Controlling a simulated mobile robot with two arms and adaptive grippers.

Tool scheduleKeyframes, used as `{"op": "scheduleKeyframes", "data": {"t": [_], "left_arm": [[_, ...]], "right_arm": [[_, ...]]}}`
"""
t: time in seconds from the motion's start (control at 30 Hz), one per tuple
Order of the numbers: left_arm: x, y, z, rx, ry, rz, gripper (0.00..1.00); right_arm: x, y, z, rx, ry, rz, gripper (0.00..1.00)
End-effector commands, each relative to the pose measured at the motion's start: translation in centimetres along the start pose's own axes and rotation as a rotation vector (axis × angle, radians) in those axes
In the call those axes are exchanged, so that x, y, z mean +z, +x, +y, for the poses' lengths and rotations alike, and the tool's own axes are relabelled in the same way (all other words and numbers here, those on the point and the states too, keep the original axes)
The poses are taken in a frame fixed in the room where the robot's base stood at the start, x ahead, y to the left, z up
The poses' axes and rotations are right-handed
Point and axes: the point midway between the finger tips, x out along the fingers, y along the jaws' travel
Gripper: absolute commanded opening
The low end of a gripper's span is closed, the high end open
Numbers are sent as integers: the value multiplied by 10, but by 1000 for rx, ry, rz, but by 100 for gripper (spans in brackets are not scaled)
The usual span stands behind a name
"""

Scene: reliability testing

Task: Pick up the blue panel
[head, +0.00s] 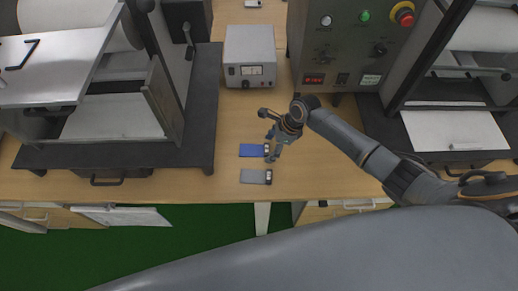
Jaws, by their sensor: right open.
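The blue panel (251,150) lies flat on the wooden table, a small flat rectangle with a dark piece at its right end. My right gripper (270,158) comes in from the right and is open. Its fingertips show at the right end of the blue panel; I cannot tell whether they touch it. The gripper hides part of that end. My left gripper is not in view.
A grey panel (254,176) lies just in front of the blue one. A light grey instrument box (249,50) stands behind. A control cabinet (338,45) with an emergency button is at the back right. Machines on dark bases flank the table (232,116).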

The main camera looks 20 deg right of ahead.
Motion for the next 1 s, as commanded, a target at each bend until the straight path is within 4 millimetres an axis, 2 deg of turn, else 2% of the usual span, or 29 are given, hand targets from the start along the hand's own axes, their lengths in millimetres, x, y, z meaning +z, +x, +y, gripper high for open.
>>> {"op": "scheduleKeyframes", "data": {"t": [0.1, 0.37, 0.77, 0.87, 1.0], "left_arm": [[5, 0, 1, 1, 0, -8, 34], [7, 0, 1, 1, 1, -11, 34], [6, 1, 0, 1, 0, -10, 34], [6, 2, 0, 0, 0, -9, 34], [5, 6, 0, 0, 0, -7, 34]], "right_arm": [[0, 0, 0, 0, 0, 0, 74], [0, 0, 0, 1, 0, 0, 21], [1, -4, 0, 1, 0, 0, 20], [4, -10, 0, -1, 0, -2, 20], [13, -31, -1, -3, -1, -3, 20]]}}
